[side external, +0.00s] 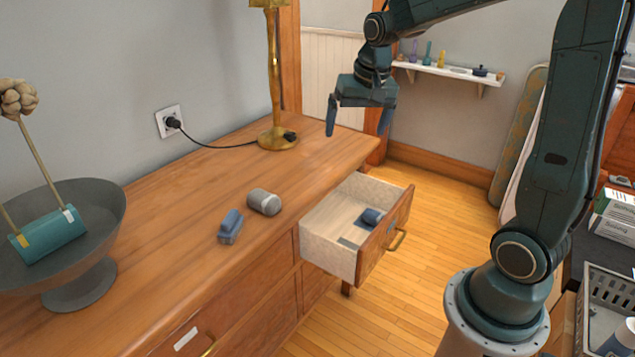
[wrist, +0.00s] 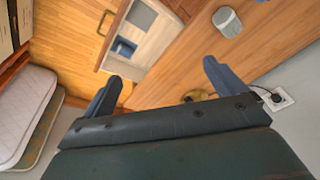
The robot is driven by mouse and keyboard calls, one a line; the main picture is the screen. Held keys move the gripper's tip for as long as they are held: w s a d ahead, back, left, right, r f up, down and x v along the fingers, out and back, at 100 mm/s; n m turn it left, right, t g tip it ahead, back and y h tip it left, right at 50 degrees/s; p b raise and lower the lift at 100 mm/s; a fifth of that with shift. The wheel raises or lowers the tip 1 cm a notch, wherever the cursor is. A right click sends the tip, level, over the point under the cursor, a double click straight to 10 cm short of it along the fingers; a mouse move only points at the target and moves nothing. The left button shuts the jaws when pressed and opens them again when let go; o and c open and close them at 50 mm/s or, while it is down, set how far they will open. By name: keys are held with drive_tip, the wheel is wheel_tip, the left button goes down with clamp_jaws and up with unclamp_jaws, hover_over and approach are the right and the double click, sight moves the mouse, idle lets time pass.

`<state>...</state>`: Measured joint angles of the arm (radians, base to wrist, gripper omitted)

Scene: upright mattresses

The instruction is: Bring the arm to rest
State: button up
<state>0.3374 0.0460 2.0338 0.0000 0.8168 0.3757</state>
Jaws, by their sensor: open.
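My gripper (side external: 359,118) is open and empty. It hangs in the air above the right end of the wooden dresser, near the brass lamp, with its fingers pointing down. In the wrist view my gripper (wrist: 160,85) shows its two fingers spread wide with nothing between them.
An open drawer (side external: 331,258) juts from the dresser (side external: 175,205), with a small blue item (side external: 371,216) inside. A brass lamp (side external: 275,90), a grey cylinder (side external: 264,201), a blue block (side external: 230,226) and a grey bowl (side external: 85,285) stand on top. Upright mattresses (wrist: 20,115) lean by a wall.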

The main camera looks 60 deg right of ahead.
drive_tip(key=s+a+r+n+t, duration=0.1)
drive_tip(key=s+a+n, duration=0.3)
drive_tip(key=s, duration=0.5)
drive_tip(key=s+a+r+n+t+y, duration=0.1)
drive_tip(key=s+a+r+n+t, duration=0.1)
drive_tip(key=s+a, duration=0.6)
drive_tip(key=shift+s+a+r+n, duration=0.3)
drive_tip(key=shift+s+r+n, duration=0.3)
drive_tip(key=shift+n, duration=0.5)
